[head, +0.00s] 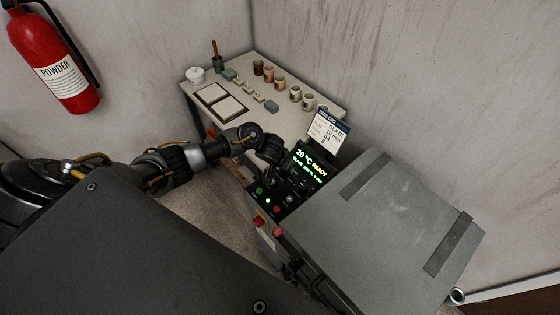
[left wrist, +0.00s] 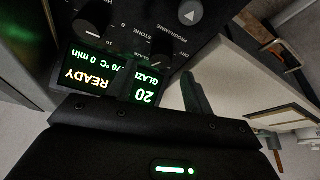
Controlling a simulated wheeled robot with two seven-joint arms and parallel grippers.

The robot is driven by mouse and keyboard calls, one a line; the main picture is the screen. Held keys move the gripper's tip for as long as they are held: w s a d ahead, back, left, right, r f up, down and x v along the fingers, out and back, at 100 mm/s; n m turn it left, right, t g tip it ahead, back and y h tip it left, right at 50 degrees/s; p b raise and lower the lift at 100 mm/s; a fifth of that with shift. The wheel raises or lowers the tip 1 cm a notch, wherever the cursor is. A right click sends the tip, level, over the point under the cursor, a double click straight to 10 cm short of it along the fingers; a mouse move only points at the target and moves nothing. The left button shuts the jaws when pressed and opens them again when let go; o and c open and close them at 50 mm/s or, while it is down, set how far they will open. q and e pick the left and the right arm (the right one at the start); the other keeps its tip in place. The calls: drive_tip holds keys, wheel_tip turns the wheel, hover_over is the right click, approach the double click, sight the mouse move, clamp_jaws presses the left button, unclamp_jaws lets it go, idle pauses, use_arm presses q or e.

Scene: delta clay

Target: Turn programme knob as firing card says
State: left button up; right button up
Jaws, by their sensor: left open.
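The firing card (head: 328,131) stands behind the kiln's control panel. It reads GLAZE and what looks like 15 min; the smaller lines are hard to read. The lit display (head: 308,163) reads 20 °C READY with a GLAZE line; in the left wrist view the display (left wrist: 90,75) also shows 0 min. My left gripper (head: 273,167) is open, low over the panel beside the display. In the left wrist view, a dark knob (left wrist: 155,55) sits by the PROGRAMME and STONE lettering, partly hidden, its pointer unclear. I cannot tell whether the fingers touch it. My right gripper is out of view.
The grey kiln lid (head: 410,230) fills the space right of the panel. A red button (head: 259,221) is on the front. A table (head: 290,122) behind holds cups, small blocks and dark-framed tiles. A red extinguisher (head: 55,60) hangs on the left wall.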

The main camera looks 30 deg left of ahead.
use_arm(q)
drive_tip(key=v, duration=0.6)
drive_tip(key=shift+s+r, duration=0.2)
drive_tip(key=shift+r, duration=0.1)
